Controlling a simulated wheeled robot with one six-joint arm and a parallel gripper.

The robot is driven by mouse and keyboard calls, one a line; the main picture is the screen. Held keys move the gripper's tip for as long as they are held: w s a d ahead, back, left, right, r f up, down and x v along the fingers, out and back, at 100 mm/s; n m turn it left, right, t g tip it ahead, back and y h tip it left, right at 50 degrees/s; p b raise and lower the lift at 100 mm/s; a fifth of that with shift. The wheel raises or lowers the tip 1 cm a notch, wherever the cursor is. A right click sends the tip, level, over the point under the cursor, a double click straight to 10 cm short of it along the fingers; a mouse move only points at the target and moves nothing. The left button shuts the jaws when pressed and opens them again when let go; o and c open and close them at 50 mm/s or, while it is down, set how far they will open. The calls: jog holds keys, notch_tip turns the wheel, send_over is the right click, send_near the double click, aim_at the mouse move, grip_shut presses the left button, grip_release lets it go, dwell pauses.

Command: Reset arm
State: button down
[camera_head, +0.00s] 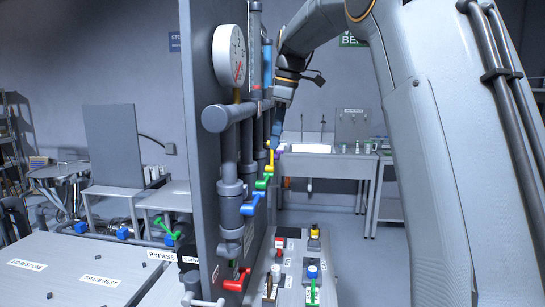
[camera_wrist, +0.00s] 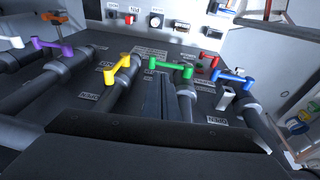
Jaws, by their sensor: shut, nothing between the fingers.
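My arm reaches from the upper right of the head view toward the grey panel with pipes (camera_head: 201,120). My gripper (camera_wrist: 164,82) shows in the wrist view as slim dark fingers, shut and empty. Beyond it are the panel's valve handles: a purple handle (camera_wrist: 55,49), a yellow handle (camera_wrist: 117,75), a green handle (camera_wrist: 170,66) and a blue handle (camera_wrist: 232,75). The fingers appear between the yellow and green handles in that view; their distance from the panel is hard to judge. In the head view the fingertips are hard to make out against the pipes.
A white gauge (camera_head: 229,55) sticks out from the panel. A red handle (camera_head: 236,281) is low on it. A worktable (camera_head: 330,160) is at the back. Floor (camera_head: 370,265) shows clear at the right.

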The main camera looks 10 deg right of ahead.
jog(key=w+b+v, duration=0.1)
jog(key=v, duration=0.4)
jog(key=s+f+m+h+b, duration=0.1)
jog(key=s+f+m, duration=0.35)
jog(key=f, duration=0.75)
jog(key=s+f+m+b, duration=0.1)
jog(key=s+f+m, duration=0.35)
jog(key=f, duration=0.85)
jog(key=s+a+f+m, duration=0.1)
jog(key=s+f+m, duration=0.3)
jog(key=s+f, duration=1.2)
jog(key=s+b, duration=0.1)
jog(key=s, duration=0.3)
jog(key=shift+s+f+m+g+h, duration=0.25)
jog(key=shift+f+m+g+h, duration=0.05)
jog(key=shift+h, duration=0.1)
